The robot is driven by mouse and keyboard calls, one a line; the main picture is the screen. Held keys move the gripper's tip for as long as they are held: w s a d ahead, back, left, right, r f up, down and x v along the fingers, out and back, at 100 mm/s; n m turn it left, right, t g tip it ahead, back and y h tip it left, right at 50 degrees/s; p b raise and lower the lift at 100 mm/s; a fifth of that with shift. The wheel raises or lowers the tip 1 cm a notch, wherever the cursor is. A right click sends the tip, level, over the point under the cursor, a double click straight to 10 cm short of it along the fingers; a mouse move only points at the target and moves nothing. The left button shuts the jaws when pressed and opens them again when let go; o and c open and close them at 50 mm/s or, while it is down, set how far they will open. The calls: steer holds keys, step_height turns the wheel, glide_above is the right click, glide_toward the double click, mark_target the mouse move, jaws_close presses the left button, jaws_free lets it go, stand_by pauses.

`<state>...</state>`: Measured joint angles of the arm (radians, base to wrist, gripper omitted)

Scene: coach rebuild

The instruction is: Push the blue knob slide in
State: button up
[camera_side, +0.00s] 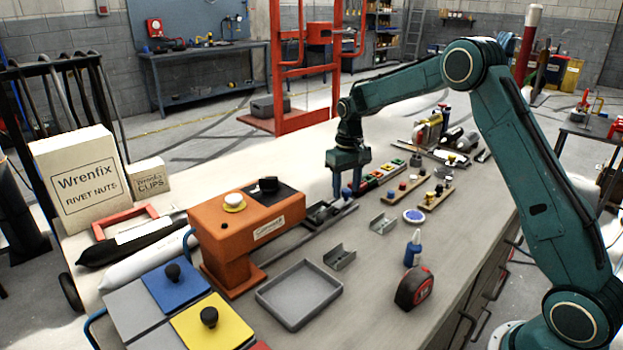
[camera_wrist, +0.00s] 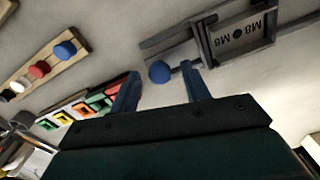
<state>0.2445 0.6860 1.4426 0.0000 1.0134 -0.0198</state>
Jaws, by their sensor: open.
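The blue knob (camera_wrist: 159,72) sits at the end of a grey slide (camera_wrist: 237,36) marked M8 in the wrist view. In the side view the dark slide (camera_side: 320,213) lies on the bench, left of my gripper, and the knob (camera_side: 346,193) shows small at its right end. My gripper (camera_side: 347,192) points down over the bench with two blue fingers apart and empty. In the wrist view the knob lies between the fingertips of my gripper (camera_wrist: 160,70). Whether a finger touches it I cannot tell.
An orange press (camera_side: 245,225) stands left of the slide. A row of coloured switches (camera_side: 383,176) and boards with coloured knobs (camera_side: 405,186) lie to the right. Grey brackets (camera_side: 340,257), a grey tray (camera_side: 299,294) and a red tape measure (camera_side: 414,289) lie nearer the front.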

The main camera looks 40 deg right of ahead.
jaws_close()
steer(key=a, duration=0.9)
steer(key=shift+a, duration=0.35)
jaws_free()
steer(key=shift+r, duration=0.15)
step_height(320, 180, up, 14)
steer(key=shift+f, duration=0.2)
stand_by(0.4)
